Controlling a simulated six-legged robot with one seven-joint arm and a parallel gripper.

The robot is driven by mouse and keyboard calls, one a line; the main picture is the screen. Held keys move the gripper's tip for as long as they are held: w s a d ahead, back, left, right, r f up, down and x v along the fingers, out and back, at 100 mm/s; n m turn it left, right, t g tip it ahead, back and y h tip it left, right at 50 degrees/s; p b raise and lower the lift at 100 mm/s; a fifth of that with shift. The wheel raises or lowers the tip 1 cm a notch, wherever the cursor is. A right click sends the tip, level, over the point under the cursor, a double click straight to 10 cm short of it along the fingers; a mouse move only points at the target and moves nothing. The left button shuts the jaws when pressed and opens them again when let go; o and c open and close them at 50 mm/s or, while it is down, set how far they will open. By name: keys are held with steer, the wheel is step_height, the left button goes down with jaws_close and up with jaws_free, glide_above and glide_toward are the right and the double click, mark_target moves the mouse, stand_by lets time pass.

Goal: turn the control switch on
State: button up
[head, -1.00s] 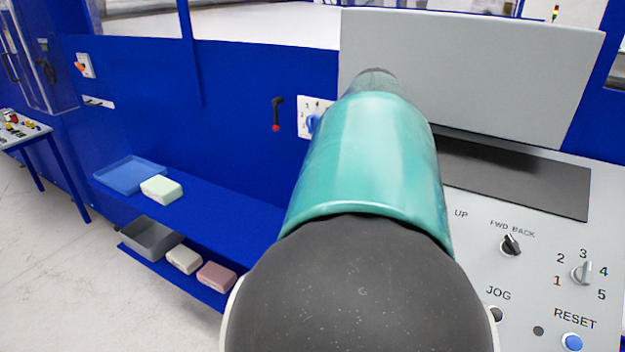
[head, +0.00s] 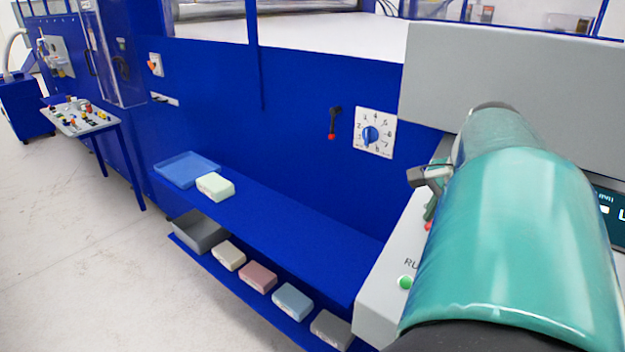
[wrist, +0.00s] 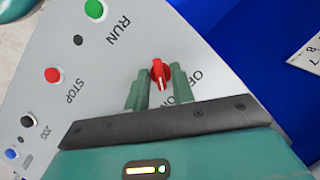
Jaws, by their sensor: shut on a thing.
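The control switch is a small red knob (wrist: 160,73) on the grey sloped panel (wrist: 115,60), with OFF and ON printed beside it in the wrist view. My gripper (wrist: 158,78) has one teal finger on each side of the knob, shut on it. A pale mark on the knob points toward my palm; I cannot tell exactly which label it lines up with. In the head view my gripper (head: 433,205) is at the panel's left part, partly hidden by my arm, with a bit of red (head: 428,226) below the fingers.
A green RUN button (wrist: 95,10) and a red STOP button (wrist: 53,75) are on the same panel. A numbered dial (head: 371,134) and a black lever (head: 334,122) are on the blue wall. A blue shelf (head: 290,235) holds a blue tray (head: 187,168) and a foam block (head: 215,186).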

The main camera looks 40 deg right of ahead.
steer(key=shift+m+t, duration=0.3)
steer(key=shift+m, duration=0.1)
stand_by(0.3)
steer(key=o, duration=0.6)
steer(key=shift+o, duration=0.2)
steer(key=v, duration=1.4)
steer(key=shift+a+f, duration=0.1)
